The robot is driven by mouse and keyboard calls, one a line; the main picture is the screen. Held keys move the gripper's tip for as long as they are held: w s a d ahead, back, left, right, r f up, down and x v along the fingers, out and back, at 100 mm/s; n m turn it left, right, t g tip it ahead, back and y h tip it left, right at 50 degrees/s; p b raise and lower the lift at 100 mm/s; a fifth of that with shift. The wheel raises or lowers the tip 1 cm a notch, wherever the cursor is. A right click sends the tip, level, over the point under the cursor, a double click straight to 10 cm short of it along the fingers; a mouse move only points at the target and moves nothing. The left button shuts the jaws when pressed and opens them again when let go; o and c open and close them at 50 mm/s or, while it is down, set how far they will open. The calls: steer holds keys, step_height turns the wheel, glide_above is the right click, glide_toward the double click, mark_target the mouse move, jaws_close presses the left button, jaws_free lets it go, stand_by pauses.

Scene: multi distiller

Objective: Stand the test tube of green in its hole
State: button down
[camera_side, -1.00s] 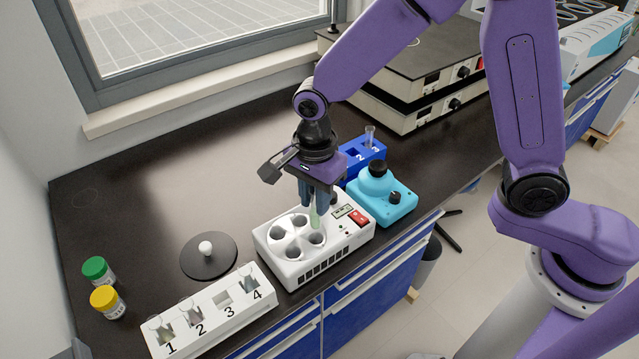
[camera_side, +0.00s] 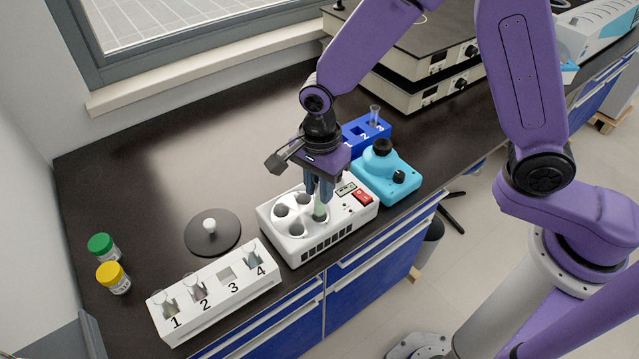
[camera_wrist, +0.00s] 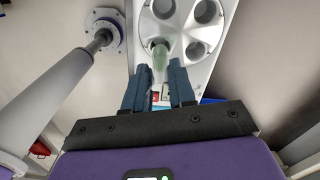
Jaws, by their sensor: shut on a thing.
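My gripper (camera_side: 321,190) points down over the white centrifuge (camera_side: 345,228) and is shut on a test tube with green contents (camera_side: 320,209). The tube is upright, and its lower end is at the right-hand hole of the centrifuge's round rotor in the side view. How deep it sits in that hole I cannot tell. In the wrist view, the fingers (camera_wrist: 160,80) flank the tube (camera_wrist: 159,60), which covers one hole, while the other holes show dark and empty. The fingers hide the tube's upper part in the side view.
The black round lid (camera_side: 213,236) lies left of the centrifuge. A white numbered rack (camera_side: 215,305) with tubes stands in front. A cyan mixer (camera_side: 385,178) and a blue rack (camera_side: 366,135) are close on the right. Green-capped (camera_side: 102,248) and yellow-capped (camera_side: 113,277) jars stand far left.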

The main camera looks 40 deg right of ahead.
steer(key=shift+f, duration=0.1)
steer(key=shift+f, duration=2.2)
steer(key=c, duration=0.9)
jaws_free()
steer(key=shift+o, duration=0.2)
steer(key=shift+r, duration=0.1)
steer(key=shift+r, duration=3.45)
